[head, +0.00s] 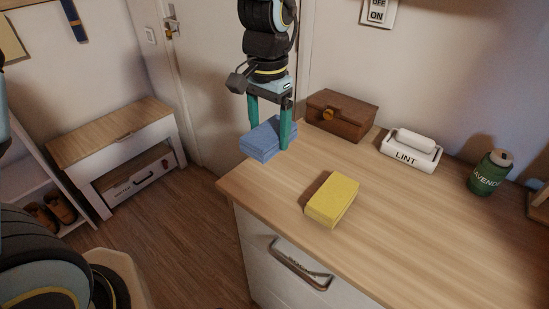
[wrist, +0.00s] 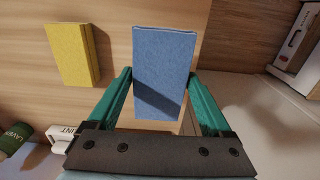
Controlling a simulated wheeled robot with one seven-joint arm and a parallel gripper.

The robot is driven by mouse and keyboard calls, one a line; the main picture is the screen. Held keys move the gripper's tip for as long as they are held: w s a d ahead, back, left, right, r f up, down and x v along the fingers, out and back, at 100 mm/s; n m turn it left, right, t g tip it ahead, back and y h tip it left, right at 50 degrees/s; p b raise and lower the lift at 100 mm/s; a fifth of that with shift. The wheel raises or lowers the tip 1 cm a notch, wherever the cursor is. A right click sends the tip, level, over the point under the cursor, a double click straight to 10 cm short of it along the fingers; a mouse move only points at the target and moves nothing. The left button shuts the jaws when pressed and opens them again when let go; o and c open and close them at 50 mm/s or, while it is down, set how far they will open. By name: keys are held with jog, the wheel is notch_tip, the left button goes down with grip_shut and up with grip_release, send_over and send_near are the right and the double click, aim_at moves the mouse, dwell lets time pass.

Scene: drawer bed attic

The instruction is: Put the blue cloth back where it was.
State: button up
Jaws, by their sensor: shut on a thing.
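The blue cloth (head: 264,140) is a folded, flat block held between the two green fingers of my gripper (head: 270,135). In the wrist view the blue cloth (wrist: 164,75) sits between the fingertips of my gripper (wrist: 161,85). My gripper is shut on it near the back left corner of the wooden counter (head: 400,235). The cloth appears to be above the counter's left edge; its exact height is hard to tell. A yellow folded cloth (head: 332,199) lies on the counter to the right and in front of it.
A brown box (head: 341,116), a white LINT holder (head: 411,150) and a green lavender bottle (head: 490,173) stand along the back of the counter. A drawer with a metal handle (head: 302,266) is below. A bench (head: 110,132) stands left across the floor.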

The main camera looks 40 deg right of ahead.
aim_at(269, 131)
notch_tip(269, 131, down, 9)
jog(key=shift+r+p, duration=0.2)
jog(key=shift+p, duration=0.55)
jog(key=o, duration=1)
notch_tip(269, 131, up, 12)
jog(key=shift+r+b, duration=0.1)
jog(key=shift+b, duration=1.15)
